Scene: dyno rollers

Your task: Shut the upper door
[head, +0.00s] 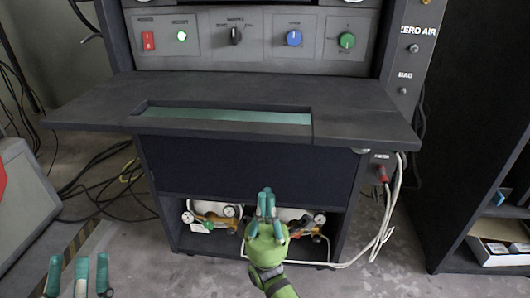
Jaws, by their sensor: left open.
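The grey cabinet (150,180) stands ahead of me. A wide dark ledge (365,113) sticks out from its front, with a teal strip in a recess. Below the ledge is a flat dark panel (240,165), flush with the cabinet front. I cannot tell which part is the upper door; no hinge or handle shows clearly. My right gripper (267,193) is in front of the cabinet's lower part, its teal fingers close together and overlapping the panel's lower edge in the picture. Contact cannot be told. My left gripper (79,259) is at the lower left, open and empty, away from the cabinet.
A control panel (262,45) with knobs and a red switch is above the ledge. An open lower bay (190,243) holds gauges and fittings. White cables (392,205) hang at the right. A dark shelf unit (465,130) stands right. Black cables (95,185) lie on the floor left.

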